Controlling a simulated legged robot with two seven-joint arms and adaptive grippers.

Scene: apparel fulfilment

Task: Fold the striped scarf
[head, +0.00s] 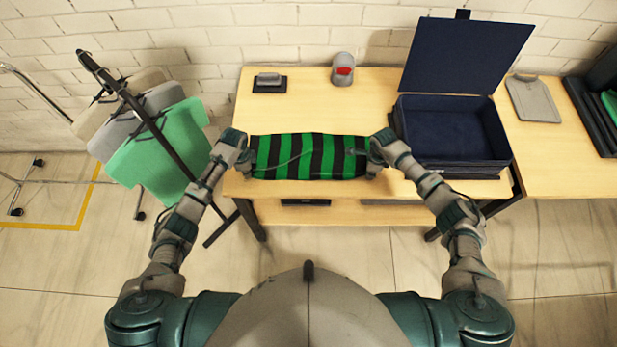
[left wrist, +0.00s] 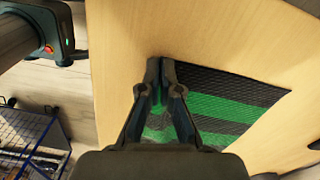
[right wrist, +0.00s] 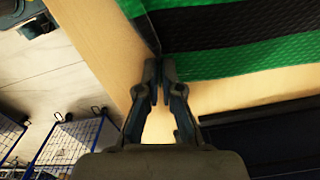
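The green and black striped scarf (head: 310,157) lies spread as a wide rectangle along the front of the table. My left gripper (head: 244,152) is at its left end and my right gripper (head: 376,152) at its right end. In the left wrist view, the fingertips (left wrist: 160,66) are close together at a corner of the scarf (left wrist: 225,100), with green cloth showing between the fingers. In the right wrist view, the fingertips (right wrist: 159,70) close on the scarf's edge (right wrist: 235,35). Both look shut on cloth, though the pinched parts are mostly hidden.
An open dark blue box (head: 455,130) stands right of the scarf on the table (head: 300,108). A garment rack (head: 150,115) stands left.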

